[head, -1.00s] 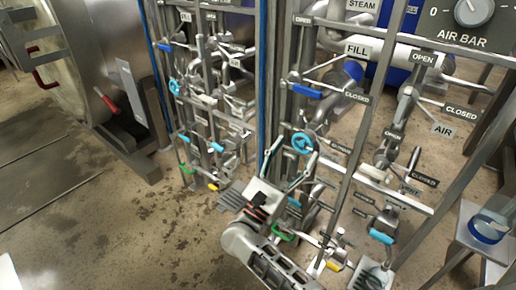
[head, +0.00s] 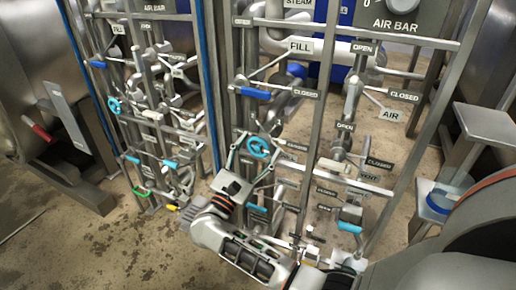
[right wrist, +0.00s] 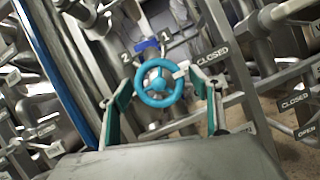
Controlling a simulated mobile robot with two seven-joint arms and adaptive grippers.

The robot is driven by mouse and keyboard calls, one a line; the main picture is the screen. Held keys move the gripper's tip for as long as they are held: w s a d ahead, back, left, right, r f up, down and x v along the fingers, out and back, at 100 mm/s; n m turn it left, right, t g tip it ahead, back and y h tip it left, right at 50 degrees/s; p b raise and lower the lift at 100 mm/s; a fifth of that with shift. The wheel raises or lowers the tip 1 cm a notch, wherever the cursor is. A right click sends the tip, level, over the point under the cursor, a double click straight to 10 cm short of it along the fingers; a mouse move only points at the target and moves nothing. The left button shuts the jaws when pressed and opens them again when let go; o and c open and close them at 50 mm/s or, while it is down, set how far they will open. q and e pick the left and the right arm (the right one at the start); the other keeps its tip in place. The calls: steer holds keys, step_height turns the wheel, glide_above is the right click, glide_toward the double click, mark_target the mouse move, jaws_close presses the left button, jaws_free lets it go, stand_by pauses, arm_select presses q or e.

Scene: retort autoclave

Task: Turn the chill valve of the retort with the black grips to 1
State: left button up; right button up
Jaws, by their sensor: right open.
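A blue handwheel (head: 258,147) sits on the pipe rack in the head view. It fills the middle of the right wrist view (right wrist: 158,83), with a white mark on its rim at the upper right. Behind it are a "2" plate (right wrist: 126,57) at upper left and a "1" plate (right wrist: 165,38) at top. My right gripper (head: 255,154) is open, with its fingers on either side of the wheel; contact cannot be told. No chill label is readable, and black grips are not clearly visible. My left gripper is not in view.
Upright rack posts and labelled valve levers crowd around, including a blue lever (head: 256,94) above the wheel. Another blue handwheel (head: 113,106) is on the left rack. A retort with a red handle (head: 37,128) stands at far left. Bare floor (head: 75,240) shows at lower left.

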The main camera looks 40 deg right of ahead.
steer(key=c, duration=1.1)
